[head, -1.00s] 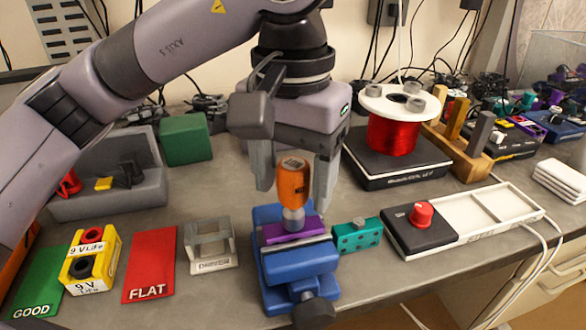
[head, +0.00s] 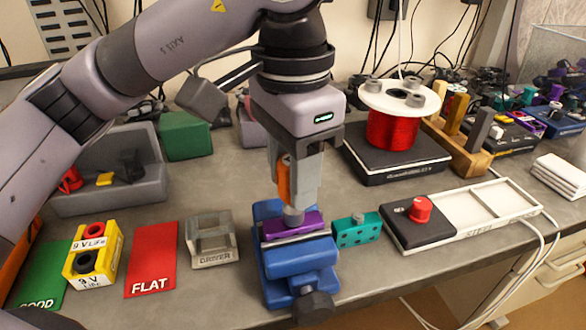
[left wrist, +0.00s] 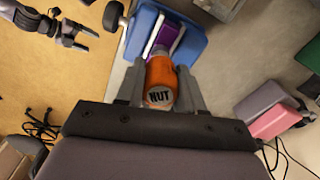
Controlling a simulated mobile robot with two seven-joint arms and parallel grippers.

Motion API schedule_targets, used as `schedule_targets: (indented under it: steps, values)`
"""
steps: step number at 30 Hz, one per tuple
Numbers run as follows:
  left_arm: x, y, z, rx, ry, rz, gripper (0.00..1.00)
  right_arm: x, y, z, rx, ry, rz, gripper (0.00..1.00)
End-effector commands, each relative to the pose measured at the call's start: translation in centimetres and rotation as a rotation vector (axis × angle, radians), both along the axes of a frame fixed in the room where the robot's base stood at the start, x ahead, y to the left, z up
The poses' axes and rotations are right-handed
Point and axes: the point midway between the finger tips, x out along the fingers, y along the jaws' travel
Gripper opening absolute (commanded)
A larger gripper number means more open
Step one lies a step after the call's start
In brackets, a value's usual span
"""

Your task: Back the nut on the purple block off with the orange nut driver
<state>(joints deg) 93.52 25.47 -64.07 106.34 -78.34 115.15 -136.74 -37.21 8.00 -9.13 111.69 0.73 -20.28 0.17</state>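The purple block (head: 300,225) is clamped in the blue vise (head: 300,262) at the bench front. The orange nut driver (head: 284,186) stands upright on the block, its metal socket hiding the nut. My left gripper (head: 293,190) points down around the driver's handle. In the left wrist view, its fingers (left wrist: 162,82) flank the orange handle (left wrist: 161,78) closely on both sides and appear shut on it. The handle's end reads NUT. My right gripper (left wrist: 82,38) shows at the top left of the left wrist view, away from the bench, fingers apart and empty.
A grey driver stand (head: 212,240) is empty left of the vise. A teal block (head: 357,230) sits close to the vise's right. A black and white tray (head: 460,216) with a red knob, a red FLAT mat (head: 151,260) and a red spool (head: 393,130) stand around.

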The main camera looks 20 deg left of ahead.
Motion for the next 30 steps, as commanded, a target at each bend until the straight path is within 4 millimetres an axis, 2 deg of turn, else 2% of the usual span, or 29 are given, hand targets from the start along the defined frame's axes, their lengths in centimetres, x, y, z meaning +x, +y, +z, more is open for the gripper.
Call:
schedule_targets:
  steps: [5, 26, 27, 29, 30]
  values:
    - [0.0, 0.0, 0.0, 0.001, -0.001, 0.037, 0.06, 0.0, 0.0, -0.1, 0.0, 0.0, 0.0, 0.79]
    - [0.0, 0.0, 0.0, 0.001, -0.001, 0.808, 0.06, 0.0, 0.0, -1.2, 0.0, 0.0, 0.0, 0.79]
    - [0.0, 0.0, 0.1, 0.001, 0.0, 0.811, 0.27, 0.0, 0.0, -1.2, 0.0, 0.0, 0.0, 0.79]
    - [0.0, 0.0, 0.1, 0.001, -0.001, 0.808, 0.08, 0.0, 0.0, -1.1, 0.0, 0.0, 0.0, 0.79]
    - [0.0, 0.0, 0.1, 0.001, -0.001, 0.807, 0.08, 0.0, 0.0, -1.1, 0.0, 0.0, 0.0, 0.79]
